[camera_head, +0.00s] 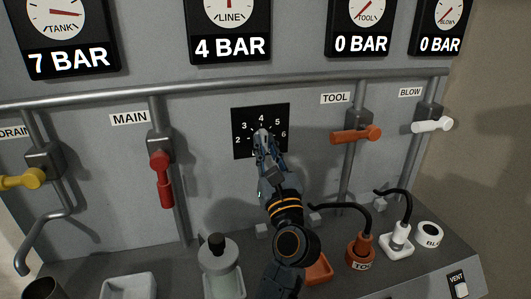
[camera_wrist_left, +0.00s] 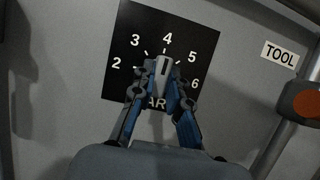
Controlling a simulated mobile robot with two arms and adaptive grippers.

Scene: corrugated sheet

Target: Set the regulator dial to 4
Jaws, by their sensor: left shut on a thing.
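The regulator dial is a grey knob (camera_wrist_left: 163,69) on a black square plate (camera_head: 243,118) with white numbers 2 to 6. In the left wrist view its dark pointer line is toward the 4. My left gripper (camera_head: 263,142) is shut on the knob, with its fingers on either side, as the left wrist view (camera_wrist_left: 162,92) also shows. The fingers hide the knob's lower sides and part of the "BAR" lettering. The LINE gauge (camera_head: 229,46) above reads 4 BAR. My right gripper is not in view.
A red MAIN handle (camera_head: 161,180) hangs down at left; an orange TOOL handle (camera_head: 355,134) and white BLOW handle (camera_head: 432,125) stick out at right. A yellow DRAIN handle (camera_head: 22,181) is far left. A bottle (camera_head: 221,270) stands on the ledge below.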

